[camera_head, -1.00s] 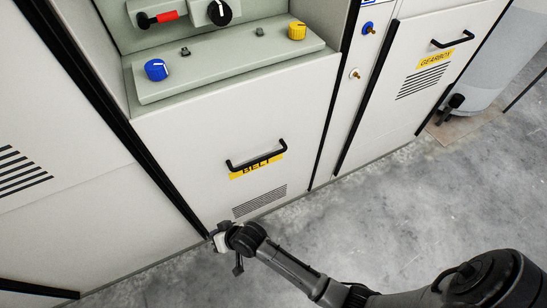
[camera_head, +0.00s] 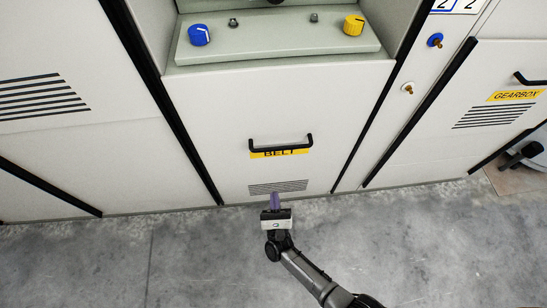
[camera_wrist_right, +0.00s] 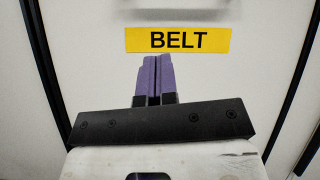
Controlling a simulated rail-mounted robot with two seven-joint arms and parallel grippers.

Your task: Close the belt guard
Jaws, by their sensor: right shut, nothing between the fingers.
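The belt guard (camera_head: 280,107) is a pale panel with a black bar handle (camera_head: 280,143), a yellow BELT label and a slotted vent low down. It looks about flush with the cabinet around it; I cannot tell whether a small gap remains. My right gripper (camera_head: 273,201) is just below the vent in the head view, its purple fingers together and empty, pointing at the panel. In the right wrist view, the shut fingers (camera_wrist_right: 153,65) point up at the BELT label (camera_wrist_right: 178,40). Whether they touch the panel is unclear. My left gripper is out of view.
Above the guard is a ledge (camera_head: 275,40) with a blue knob (camera_head: 199,35) and a yellow knob (camera_head: 354,25). The gearbox door (camera_head: 465,135) with its handle is at the right. Vented panels stand at the left. The grey floor (camera_head: 440,245) in front is clear.

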